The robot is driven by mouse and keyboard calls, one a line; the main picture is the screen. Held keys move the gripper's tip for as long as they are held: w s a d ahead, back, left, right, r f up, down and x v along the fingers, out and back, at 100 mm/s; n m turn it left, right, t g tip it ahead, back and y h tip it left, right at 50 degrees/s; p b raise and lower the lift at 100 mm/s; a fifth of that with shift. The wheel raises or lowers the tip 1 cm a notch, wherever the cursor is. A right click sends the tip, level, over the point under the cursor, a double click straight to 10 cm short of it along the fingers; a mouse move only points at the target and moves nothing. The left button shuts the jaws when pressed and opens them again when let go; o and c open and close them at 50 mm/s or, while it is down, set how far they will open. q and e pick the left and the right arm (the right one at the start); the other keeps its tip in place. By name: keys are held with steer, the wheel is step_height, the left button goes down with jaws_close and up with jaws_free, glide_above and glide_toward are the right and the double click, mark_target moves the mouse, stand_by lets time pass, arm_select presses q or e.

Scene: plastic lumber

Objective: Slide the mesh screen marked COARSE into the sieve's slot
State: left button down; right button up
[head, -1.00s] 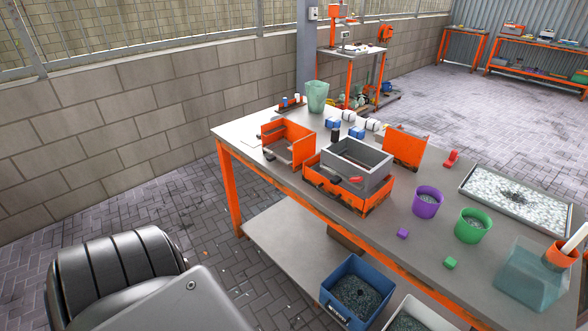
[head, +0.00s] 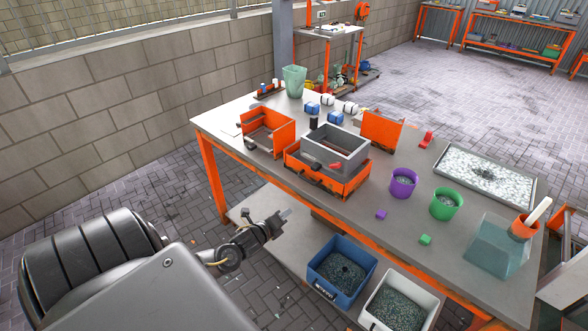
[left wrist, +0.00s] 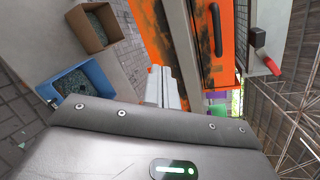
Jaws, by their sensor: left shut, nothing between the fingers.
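The sieve appears to be the grey open box (head: 335,150) in an orange frame (head: 345,188) at the table's middle. An orange open-sided holder (head: 267,130) stands to its left and an upright orange panel (head: 382,131) behind it to the right. I cannot read a COARSE mark or tell which part is that screen. My left gripper (head: 286,214) is shut and empty, in front of the table's near edge, apart from the sieve. Its fingers (left wrist: 166,88) also show in the left wrist view, near orange surfaces. My right gripper is out of view.
Purple (head: 403,184) and green (head: 446,205) cups stand right of the sieve, with small cubes before them. A gravel tray (head: 440,167) lies behind. Blue (head: 322,276) and white (head: 372,303) bins sit on the lower shelf. The table's orange front edge (head: 350,240) is near my gripper.

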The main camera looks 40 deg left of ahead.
mark_target(313, 169)
arm_select(q)
step_height(313, 169, up, 14)
steer(key=w+d+m+t+h, duration=0.1)
steer(key=w+d+m+t, duration=0.15)
steer(key=m, duration=0.35)
steer(key=shift+n+t, duration=0.25)
steer(key=shift+n, duration=0.05)
steer(key=shift+w+a+f+b, duration=0.15)
steer(key=shift+w+b, duration=0.15)
steer(key=shift+w, duration=0.5)
steer(key=shift+w+a+f+b, duration=0.15)
steer(key=shift+w+b, duration=0.1)
steer(key=shift+w, duration=0.55)
steer(key=shift+w+a+f+b, duration=0.15)
steer(key=shift+w+b, duration=0.15)
steer(key=shift+w, duration=0.5)
steer(key=shift+w+r, duration=0.15)
steer(key=shift+w, duration=0.65)
